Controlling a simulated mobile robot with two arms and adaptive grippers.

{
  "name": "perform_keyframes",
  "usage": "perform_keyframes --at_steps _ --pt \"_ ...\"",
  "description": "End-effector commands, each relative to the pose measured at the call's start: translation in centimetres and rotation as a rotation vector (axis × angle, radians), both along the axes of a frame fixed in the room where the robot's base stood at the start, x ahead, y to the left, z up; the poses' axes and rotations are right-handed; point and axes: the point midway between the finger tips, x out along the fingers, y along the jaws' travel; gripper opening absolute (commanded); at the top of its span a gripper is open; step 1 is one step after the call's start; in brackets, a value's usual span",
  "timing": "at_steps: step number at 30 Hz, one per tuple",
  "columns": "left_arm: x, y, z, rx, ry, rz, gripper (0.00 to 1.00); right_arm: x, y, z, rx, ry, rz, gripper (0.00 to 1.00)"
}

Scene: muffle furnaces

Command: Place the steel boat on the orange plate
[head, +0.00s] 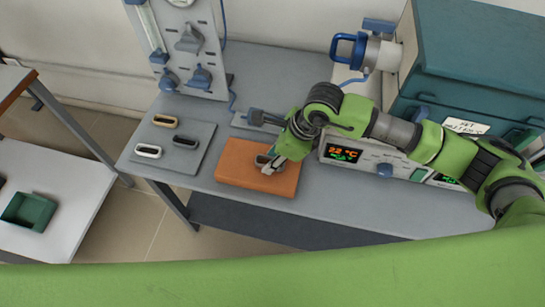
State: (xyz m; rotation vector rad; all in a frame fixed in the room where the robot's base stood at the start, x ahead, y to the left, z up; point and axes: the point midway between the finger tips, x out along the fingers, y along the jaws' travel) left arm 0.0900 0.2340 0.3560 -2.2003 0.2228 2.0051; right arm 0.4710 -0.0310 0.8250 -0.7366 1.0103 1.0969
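The orange plate (235,172) lies flat on the grey bench, near its front edge. My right gripper (270,165) points down over the plate's right half, with its fingertips at or just above the surface. A small grey metallic piece, apparently the steel boat (261,159), shows at the fingertips, partly hidden by them. I cannot tell whether the fingers are closed on it or whether it touches the plate. My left gripper is not in view.
A grey tray (188,162) on the left holds a tan boat (165,121), a black boat (185,142) and a white boat (148,151). The furnace (365,157) stands right of the plate. A white side table with a green bin (28,211) is at far left.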

Motion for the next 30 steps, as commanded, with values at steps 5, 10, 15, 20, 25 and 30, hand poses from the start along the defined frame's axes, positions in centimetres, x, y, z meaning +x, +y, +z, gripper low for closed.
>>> perform_keyframes --at_steps 5,10,15,20,25,30 --pt "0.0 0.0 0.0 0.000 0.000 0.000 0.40 0.0 0.0 0.0 -0.001 0.001 -0.001 0.38" --pt "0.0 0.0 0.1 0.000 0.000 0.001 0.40 0.0 0.0 0.1 -0.001 0.001 -0.001 0.38" --pt "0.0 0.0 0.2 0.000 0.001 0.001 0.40 0.0 -0.3 1.0 -0.001 -0.002 -0.001 0.38" --pt "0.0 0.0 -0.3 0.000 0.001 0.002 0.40 -0.3 -1.5 3.8 0.000 -0.005 -0.001 0.38" --pt "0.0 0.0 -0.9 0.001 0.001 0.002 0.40 -0.8 -2.8 7.3 -0.001 -0.005 -0.001 0.38" --pt "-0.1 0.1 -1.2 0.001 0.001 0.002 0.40 -1.2 -3.9 9.9 -0.001 -0.002 -0.002 0.38"
